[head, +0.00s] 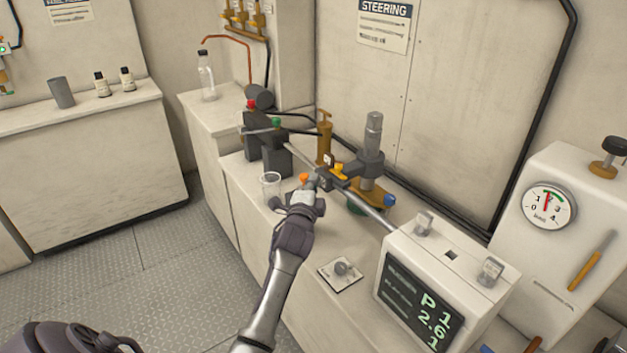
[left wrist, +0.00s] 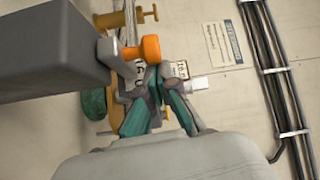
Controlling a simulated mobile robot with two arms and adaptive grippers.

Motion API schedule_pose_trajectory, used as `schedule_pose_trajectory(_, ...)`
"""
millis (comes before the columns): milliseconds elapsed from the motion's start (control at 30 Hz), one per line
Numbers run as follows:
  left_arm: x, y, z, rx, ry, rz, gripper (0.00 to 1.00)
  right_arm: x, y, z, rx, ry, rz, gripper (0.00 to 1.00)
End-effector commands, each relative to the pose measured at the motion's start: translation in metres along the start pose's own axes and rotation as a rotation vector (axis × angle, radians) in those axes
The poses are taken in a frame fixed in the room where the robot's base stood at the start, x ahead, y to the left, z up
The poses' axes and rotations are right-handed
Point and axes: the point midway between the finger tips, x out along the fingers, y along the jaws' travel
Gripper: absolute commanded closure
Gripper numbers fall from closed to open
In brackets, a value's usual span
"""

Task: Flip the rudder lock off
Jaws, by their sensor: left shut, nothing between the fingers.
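An orange knob (head: 304,178) shows beside a steel rod and small yellow fittings (head: 338,170) on the steering gear; I take it to be on the rudder lock, but its lettering is not readable. The knob is large and close in the left wrist view (left wrist: 151,49). My left gripper (head: 312,184) is shut and empty, right at the knob in the head view. In the left wrist view its fingertips (left wrist: 163,78) are just below the knob; I cannot tell whether they touch it. The gripper partly hides the fittings. My right gripper is not in view.
A clear jar (head: 271,187) stands left of the gripper. A dark grey post (head: 372,145) rises behind it. Open floor (head: 130,280) lies at left.

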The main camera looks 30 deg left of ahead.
Motion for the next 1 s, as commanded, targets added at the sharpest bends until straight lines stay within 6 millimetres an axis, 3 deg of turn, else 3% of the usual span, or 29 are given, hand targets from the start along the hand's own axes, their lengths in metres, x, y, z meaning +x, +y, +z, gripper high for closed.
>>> schedule_pose_trajectory(400, 0.004, 0.0, 0.001, 0.0, -0.001, 0.001, 1.0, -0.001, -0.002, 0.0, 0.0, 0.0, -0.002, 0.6)
schedule_pose_trajectory(700, -0.021, -0.006, 0.025, 0.0, -0.001, 0.001, 1.0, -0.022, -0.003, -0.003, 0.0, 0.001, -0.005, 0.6)
schedule_pose_trajectory(1000, -0.021, -0.005, 0.026, 0.0, -0.003, 0.0, 1.0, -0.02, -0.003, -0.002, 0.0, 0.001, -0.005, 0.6)
